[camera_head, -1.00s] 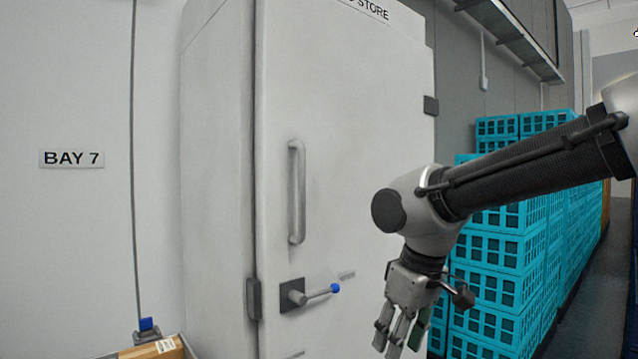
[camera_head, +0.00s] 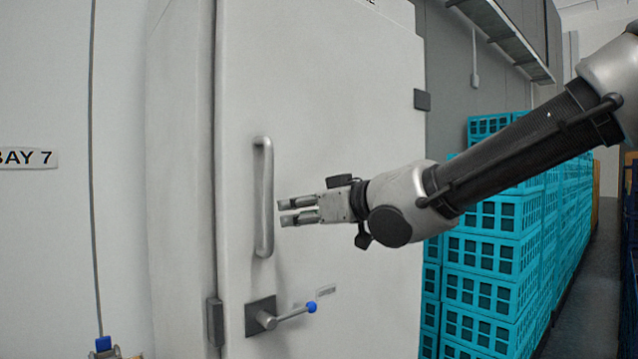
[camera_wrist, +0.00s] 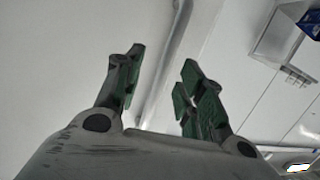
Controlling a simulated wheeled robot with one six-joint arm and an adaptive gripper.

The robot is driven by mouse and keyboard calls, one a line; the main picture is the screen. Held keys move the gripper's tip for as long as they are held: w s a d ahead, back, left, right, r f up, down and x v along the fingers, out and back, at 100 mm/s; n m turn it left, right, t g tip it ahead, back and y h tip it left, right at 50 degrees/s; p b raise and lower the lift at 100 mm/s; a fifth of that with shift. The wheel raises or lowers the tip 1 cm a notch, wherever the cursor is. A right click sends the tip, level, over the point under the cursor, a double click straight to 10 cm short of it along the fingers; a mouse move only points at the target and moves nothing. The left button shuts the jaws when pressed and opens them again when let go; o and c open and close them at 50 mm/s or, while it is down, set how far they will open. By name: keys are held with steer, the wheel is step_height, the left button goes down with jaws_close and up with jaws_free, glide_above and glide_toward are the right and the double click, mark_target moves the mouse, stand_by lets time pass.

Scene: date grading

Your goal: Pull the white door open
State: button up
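The white door (camera_head: 340,120) fills the middle of the head view and looks shut in its frame. Its vertical metal bar handle (camera_head: 264,197) is on the left part of the door. Below it is a dark plate with a lever (camera_head: 290,314) ending in a blue knob. My gripper (camera_head: 283,211) points left at the handle, just right of it, apart from it in the head view. In the wrist view my gripper (camera_wrist: 160,85) has its green-padded fingers spread, with the handle (camera_wrist: 165,75) showing between and beyond them. The gripper is open and empty.
Stacked turquoise crates (camera_head: 490,245) stand right of the door, under my arm. A wall shelf (camera_head: 505,35) hangs above them. A "BAY 7" sign (camera_head: 28,158) is on the left wall. The floor aisle (camera_head: 585,290) at the far right is clear.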

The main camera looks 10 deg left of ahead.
mark_target(272, 183)
steer(key=w+a+r, duration=0.1)
steer(key=a, duration=0.1)
steer(key=w+a+r+y, duration=0.1)
steer(key=a+r, duration=0.1)
steer(key=w+a+r+y, duration=0.1)
steer(key=a+r, duration=0.1)
steer(key=a, duration=0.1)
steer(key=shift+w+a, duration=0.1)
steer(key=shift+w, duration=0.05)
jaws_close()
